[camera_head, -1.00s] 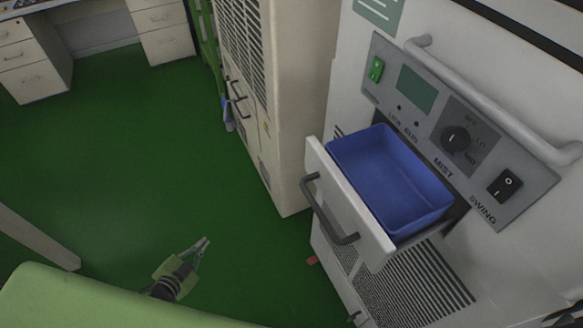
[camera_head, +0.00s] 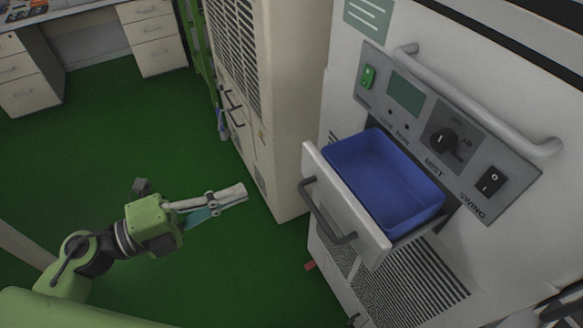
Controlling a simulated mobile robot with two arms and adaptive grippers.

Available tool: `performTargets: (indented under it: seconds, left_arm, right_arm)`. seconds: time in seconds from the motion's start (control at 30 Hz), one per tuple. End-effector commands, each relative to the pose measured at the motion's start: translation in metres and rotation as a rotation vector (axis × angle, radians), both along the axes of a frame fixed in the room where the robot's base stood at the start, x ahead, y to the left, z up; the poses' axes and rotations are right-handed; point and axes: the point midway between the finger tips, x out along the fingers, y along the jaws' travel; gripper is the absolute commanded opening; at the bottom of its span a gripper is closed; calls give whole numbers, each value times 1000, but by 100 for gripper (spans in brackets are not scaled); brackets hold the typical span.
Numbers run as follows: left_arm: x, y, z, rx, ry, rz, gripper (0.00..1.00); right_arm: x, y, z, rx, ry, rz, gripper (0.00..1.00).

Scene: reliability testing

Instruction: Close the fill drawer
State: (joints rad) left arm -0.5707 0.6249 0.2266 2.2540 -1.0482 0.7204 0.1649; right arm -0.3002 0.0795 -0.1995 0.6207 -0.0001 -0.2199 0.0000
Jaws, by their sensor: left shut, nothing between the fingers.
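The fill drawer (camera_head: 335,212) is a white-fronted drawer pulled out of the grey-white machine at the right. It has a dark bar handle (camera_head: 323,210) on its front and a blue, empty-looking bin (camera_head: 387,178) inside. My left gripper (camera_head: 238,193) is shut and empty. It is in the picture to the left of the drawer front, pointing right toward it, with a gap between its fingertips and the handle.
A control panel (camera_head: 440,140) with a knob, switches and a small screen sits above the drawer, under a pale bar handle (camera_head: 480,105). A beige cabinet (camera_head: 285,110) stands just left of the machine. White desk drawers (camera_head: 152,38) are far back. Green floor (camera_head: 120,130) lies open between.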

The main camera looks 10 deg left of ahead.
Motion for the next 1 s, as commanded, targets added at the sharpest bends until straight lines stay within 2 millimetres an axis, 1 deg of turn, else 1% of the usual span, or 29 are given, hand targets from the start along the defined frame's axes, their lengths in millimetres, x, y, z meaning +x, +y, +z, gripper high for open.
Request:
performTargets:
  seconds: [0.03,0.2,0.6,0.8,1.0]
  left_arm:
    - [5,-6,4,-1,-4,-2,0]
    - [22,-29,5,-3,-5,0,0]
    - [62,-84,4,-4,-1,2,0]
    - [71,-97,2,-4,0,3,0]
    - [72,-98,0,-3,0,2,0]
  right_arm:
    - [0,0,5,0,0,0,26]
    - [0,0,15,0,0,0,26]
    - [0,0,40,0,0,0,26]
    - [0,0,44,0,0,1,26]
    - [0,0,43,0,0,1,26]
